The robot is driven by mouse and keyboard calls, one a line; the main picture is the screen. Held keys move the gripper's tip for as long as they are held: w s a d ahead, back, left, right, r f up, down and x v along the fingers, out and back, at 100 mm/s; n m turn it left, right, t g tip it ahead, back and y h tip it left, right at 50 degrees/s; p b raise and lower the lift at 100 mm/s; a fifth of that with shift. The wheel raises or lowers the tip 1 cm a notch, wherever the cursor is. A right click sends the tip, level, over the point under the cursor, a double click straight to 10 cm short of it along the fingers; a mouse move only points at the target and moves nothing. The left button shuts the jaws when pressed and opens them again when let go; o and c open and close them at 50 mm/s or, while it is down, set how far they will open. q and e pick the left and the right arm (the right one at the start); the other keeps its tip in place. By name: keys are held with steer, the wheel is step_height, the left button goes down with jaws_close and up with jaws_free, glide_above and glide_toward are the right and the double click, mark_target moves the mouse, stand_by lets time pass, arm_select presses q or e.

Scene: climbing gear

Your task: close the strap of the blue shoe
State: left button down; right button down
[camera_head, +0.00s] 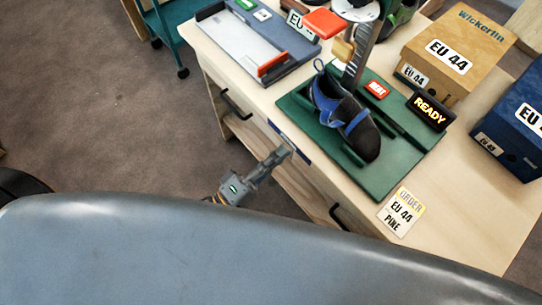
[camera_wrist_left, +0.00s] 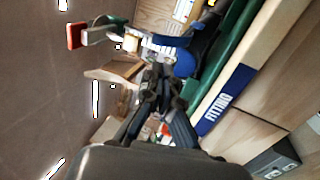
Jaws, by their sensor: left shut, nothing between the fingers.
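The blue and black shoe (camera_head: 341,113) rests on a green board on the workbench, below a metal post. A blue strap (camera_head: 357,123) crosses its upper; I cannot tell whether it is fastened. My left gripper (camera_head: 284,153) is shut and empty, at the bench's front edge, apart from the shoe and to its lower left. In the left wrist view the shut fingers (camera_wrist_left: 158,78) point toward the bench edge. My right gripper is not in view.
The green board (camera_head: 398,180) carries a READY sign (camera_head: 430,110) and a red button (camera_head: 376,89). An order card (camera_head: 401,212) lies at the front. A cardboard box (camera_head: 458,50) and a blue box (camera_head: 515,118) stand right. A grey measuring tray (camera_head: 257,45) lies left.

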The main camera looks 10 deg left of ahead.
arm_select(q)
steer(key=p+x, duration=0.2)
steer(key=x, duration=0.7)
steer(key=shift+w+d, duration=0.15)
steer(key=shift+w, duration=0.1)
steer(key=shift+r, duration=0.15)
